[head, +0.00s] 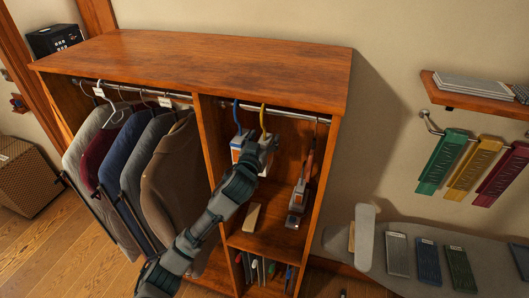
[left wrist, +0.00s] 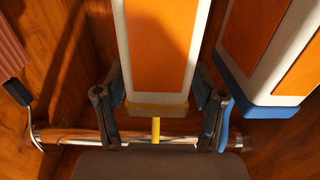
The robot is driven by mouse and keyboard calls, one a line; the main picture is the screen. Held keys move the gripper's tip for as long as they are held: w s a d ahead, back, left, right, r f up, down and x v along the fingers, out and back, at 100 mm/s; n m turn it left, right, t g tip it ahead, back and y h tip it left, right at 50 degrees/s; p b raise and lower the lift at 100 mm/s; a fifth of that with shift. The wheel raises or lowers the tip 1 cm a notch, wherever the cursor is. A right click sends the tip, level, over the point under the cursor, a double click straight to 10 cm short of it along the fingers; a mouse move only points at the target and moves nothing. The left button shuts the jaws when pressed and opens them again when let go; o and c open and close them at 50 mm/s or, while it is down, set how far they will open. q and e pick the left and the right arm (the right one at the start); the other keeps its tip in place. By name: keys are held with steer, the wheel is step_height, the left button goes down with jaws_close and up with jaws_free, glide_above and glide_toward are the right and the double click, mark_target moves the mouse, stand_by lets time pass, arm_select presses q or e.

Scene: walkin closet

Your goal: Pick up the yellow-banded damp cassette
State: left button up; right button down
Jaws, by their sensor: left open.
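The yellow-banded damp cassette (left wrist: 157,50) is white with an orange panel and a yellow band at its end. It hangs by a yellow hook (head: 262,120) from the rail in the right bay of the wardrobe. My left gripper (head: 246,163) is in front of it, hiding part of it in the head view. In the left wrist view the open fingers (left wrist: 157,100) stand on either side of its banded end. I cannot tell whether they touch it. A blue-banded cassette (left wrist: 262,55) hangs close beside it, on a blue hook (head: 237,112). My right gripper is out of view.
The wooden wardrobe (head: 200,60) has a divider left of the cassettes and a shelf below them. Jackets (head: 150,160) hang in the left bay. A grey item (head: 298,200) hangs to the right of the cassettes. An ironing board (head: 400,250) stands at right.

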arm_select(q)
jaws_close()
steer(key=shift+d, duration=0.15)
steer(key=shift+r, duration=0.2)
